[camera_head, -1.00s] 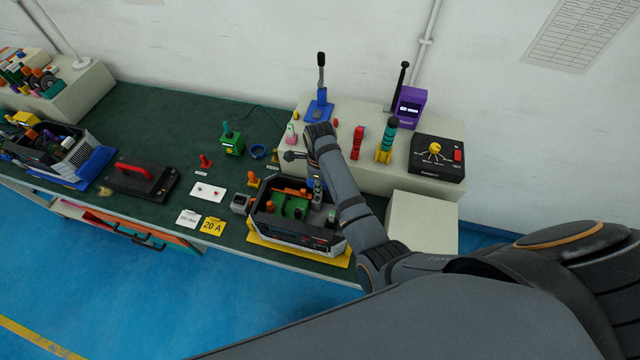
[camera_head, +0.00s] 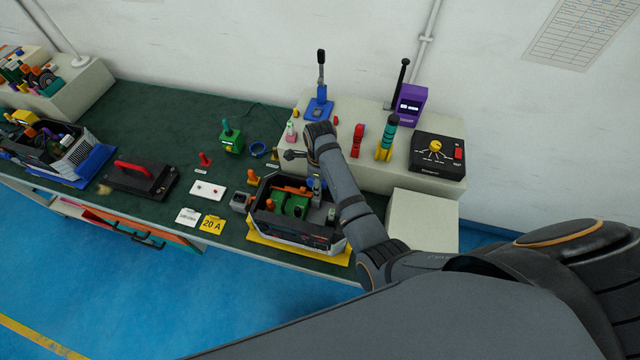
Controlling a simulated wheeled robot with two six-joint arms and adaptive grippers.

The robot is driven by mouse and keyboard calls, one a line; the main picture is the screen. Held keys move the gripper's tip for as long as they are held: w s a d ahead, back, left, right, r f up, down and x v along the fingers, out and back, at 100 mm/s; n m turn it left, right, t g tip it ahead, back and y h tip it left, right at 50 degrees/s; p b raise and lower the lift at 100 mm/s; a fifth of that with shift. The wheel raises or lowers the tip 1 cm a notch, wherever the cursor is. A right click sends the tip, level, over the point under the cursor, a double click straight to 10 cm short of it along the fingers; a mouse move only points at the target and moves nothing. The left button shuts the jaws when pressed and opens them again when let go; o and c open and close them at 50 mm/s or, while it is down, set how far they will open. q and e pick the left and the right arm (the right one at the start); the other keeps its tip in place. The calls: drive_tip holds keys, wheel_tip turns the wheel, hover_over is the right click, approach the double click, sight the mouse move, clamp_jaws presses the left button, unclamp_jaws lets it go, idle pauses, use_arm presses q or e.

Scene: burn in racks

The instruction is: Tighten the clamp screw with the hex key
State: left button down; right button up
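An open-topped grey and black unit (camera_head: 292,232) with green and orange parts inside sits on a yellow mat (camera_head: 290,254) at the front right of the bench. My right arm reaches in from the right, and its wrist is above and behind the unit. A small grey part, seemingly my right gripper (camera_head: 316,186), shows at the unit's back right, mostly hidden by my forearm. I cannot tell its fingers or whether it holds anything. I cannot pick out the hex key or the clamp screw. My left gripper is not in view.
A raised pale block holds a blue lever stand (camera_head: 320,108), a purple device (camera_head: 409,106) and a black box with a yellow knob (camera_head: 437,154). A second unit sits on a blue mat (camera_head: 92,168) at left. Bare green bench top lies toward the back left.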

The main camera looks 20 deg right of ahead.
wheel_tip(320, 180, up, 12)
drive_tip(key=shift+f, duration=0.25)
